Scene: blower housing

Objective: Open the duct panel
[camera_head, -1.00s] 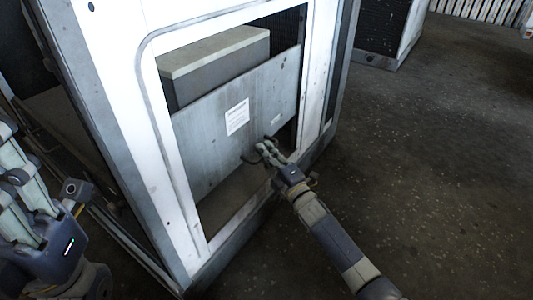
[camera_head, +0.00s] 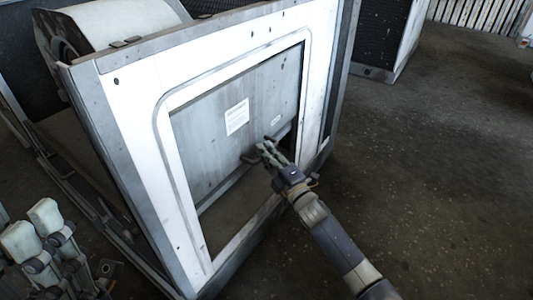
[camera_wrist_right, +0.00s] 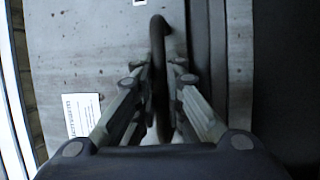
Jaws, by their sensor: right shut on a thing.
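The duct panel (camera_head: 215,140) is a grey sheet with white labels, set in the white frame of the housing. It covers the upper part of the opening, with a dark gap below its lower edge. Its dark handle (camera_head: 249,157) is near that edge. My right gripper (camera_head: 266,150) is shut on the handle. In the right wrist view, the curved handle (camera_wrist_right: 159,60) runs between the fingers of my right gripper (camera_wrist_right: 160,85), with the panel (camera_wrist_right: 85,60) behind. My left gripper (camera_head: 42,235) is at the lower left, away from the panel; its jaw opening is unclear.
The white housing frame (camera_head: 135,130) surrounds the opening, and a rounded white blower part (camera_head: 105,22) shows above it. Another dark cabinet (camera_head: 380,35) stands at the back. The floor (camera_head: 440,170) to the right is clear.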

